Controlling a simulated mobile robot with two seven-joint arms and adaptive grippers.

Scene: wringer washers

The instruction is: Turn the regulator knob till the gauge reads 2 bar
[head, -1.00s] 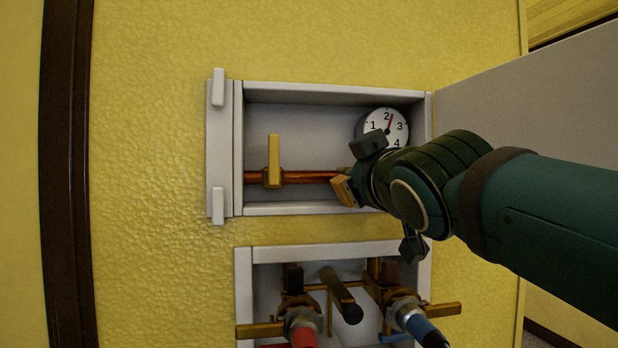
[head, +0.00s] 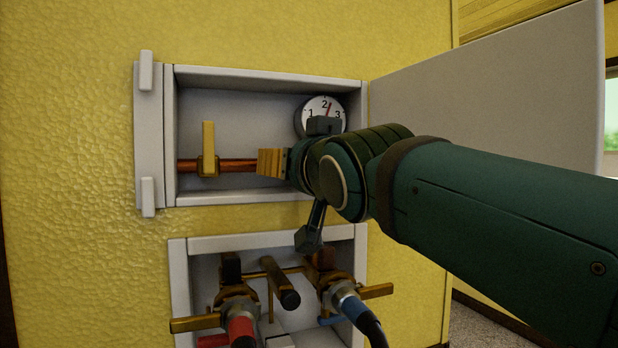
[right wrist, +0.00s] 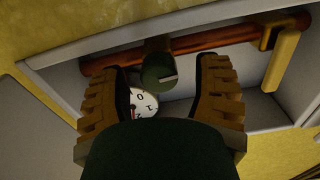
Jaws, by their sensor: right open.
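The round white gauge (head: 311,113) sits at the back right of the upper wall box in the head view. Its red needle points just past 2, towards 3; its lower part is hidden by my right gripper. The gauge also shows partly in the right wrist view (right wrist: 147,104). The dark green regulator knob (right wrist: 158,77), with a pale mark, is on the copper pipe. It stands between the open fingers of my right gripper (right wrist: 166,72), with gaps on both sides. In the head view my right gripper (head: 271,162) hides the knob. My left gripper is out of view.
A yellow lever valve (head: 208,148) stands upright on the copper pipe (head: 236,165), left of my gripper. The open grey door (head: 480,90) is at right. Below, a second box (head: 180,265) holds brass taps with a red and a blue hose (head: 355,310).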

